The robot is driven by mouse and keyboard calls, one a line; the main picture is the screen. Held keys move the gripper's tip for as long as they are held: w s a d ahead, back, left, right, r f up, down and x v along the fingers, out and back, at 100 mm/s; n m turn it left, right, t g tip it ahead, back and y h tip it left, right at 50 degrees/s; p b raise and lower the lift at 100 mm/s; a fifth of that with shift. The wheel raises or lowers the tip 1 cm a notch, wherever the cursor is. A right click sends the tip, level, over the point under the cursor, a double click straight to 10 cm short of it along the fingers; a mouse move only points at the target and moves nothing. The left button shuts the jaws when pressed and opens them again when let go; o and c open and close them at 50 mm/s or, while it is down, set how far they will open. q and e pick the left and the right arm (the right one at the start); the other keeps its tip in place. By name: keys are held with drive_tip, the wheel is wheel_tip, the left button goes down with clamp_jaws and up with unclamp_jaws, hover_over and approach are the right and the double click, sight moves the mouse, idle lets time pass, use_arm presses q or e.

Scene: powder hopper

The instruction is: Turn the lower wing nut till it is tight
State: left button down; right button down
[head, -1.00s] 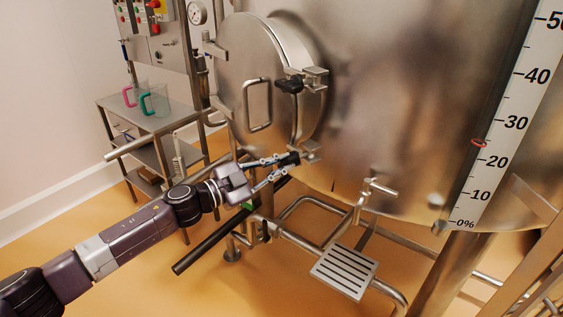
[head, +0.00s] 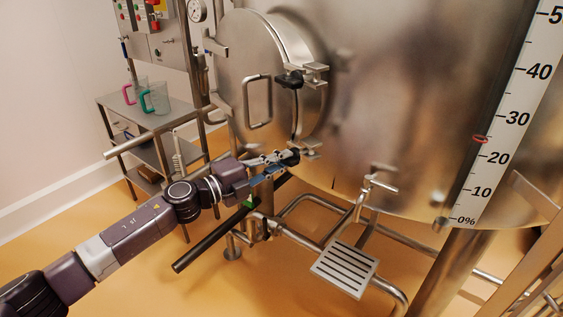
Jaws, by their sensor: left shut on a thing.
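The round steel hatch door (head: 241,62) on the hopper is closed against its rim. The upper wing nut (head: 289,79), dark, sits at its clamp bracket on the door's right edge. The lower wing nut (head: 293,155), also dark, is at the lower bracket (head: 310,149) and is partly covered by my fingers. My left gripper (head: 285,158) reaches in from the lower left and is shut on the lower wing nut. How far the nut is screwed in cannot be seen. My right gripper is not in view.
The steel tank (head: 400,100) carries a percent scale (head: 507,130) at right. Pipes and a slotted step (head: 344,269) are below. A dark bar (head: 213,236) runs under my left arm. A steel trolley (head: 165,121) with two jugs stands at left.

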use_arm(q)
drive_tip(key=shift+m, duration=0.4)
drive_tip(key=c, duration=2)
unclamp_jaws()
drive_tip(key=shift+o, duration=0.2)
drive_tip(key=v, duration=1.2)
